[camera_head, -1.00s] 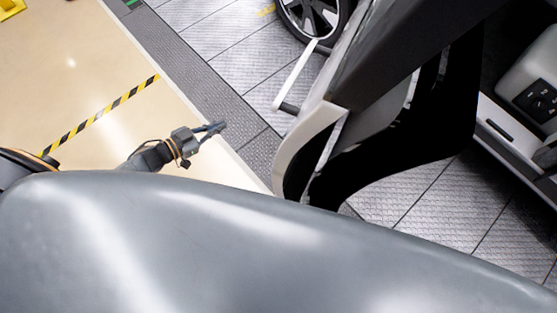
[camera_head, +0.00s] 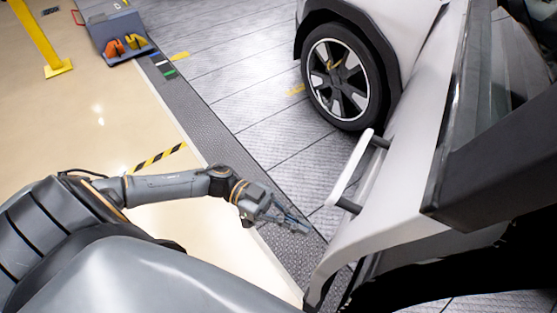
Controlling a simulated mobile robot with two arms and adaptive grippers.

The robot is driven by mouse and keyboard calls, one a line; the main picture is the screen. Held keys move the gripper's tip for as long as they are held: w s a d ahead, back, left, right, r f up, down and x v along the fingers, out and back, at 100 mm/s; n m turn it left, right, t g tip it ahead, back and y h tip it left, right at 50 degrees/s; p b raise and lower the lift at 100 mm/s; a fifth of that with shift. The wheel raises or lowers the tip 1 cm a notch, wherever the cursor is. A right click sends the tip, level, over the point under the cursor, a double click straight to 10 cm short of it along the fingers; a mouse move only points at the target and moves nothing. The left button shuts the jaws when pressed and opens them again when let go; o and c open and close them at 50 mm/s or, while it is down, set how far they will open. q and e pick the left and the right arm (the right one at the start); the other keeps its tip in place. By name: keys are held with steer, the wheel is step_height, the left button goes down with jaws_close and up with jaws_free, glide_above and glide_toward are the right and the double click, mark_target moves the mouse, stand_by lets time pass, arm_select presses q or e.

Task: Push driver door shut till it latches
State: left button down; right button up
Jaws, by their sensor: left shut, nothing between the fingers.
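The driver door (camera_head: 405,205) is white with a dark inner side and stands swung open from the car on the right. Its white bar handle (camera_head: 350,170) sticks out from the outer face. My left gripper (camera_head: 298,222) is shut and empty. In the picture it is just left of the door's outer face, below and left of the handle, with a gap between them. Whether it is near the door in depth is hard to tell. My right gripper is not in view. The door's latch edge is partly cut off at the bottom.
The car's front wheel (camera_head: 340,78) stands beyond the door. Grey tiled floor between my left arm and the wheel is clear.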

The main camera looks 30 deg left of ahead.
arm_select(q)
steer(key=d, duration=0.4)
steer(key=shift+w+d+p, duration=0.1)
steer(key=shift+d+p, duration=0.1)
steer(key=shift+p, duration=0.15)
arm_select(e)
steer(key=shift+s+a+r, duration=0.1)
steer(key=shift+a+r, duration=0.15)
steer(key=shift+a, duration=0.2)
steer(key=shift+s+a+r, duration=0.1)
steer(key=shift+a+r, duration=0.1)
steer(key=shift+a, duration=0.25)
arm_select(q)
steer(key=shift+d, duration=0.15)
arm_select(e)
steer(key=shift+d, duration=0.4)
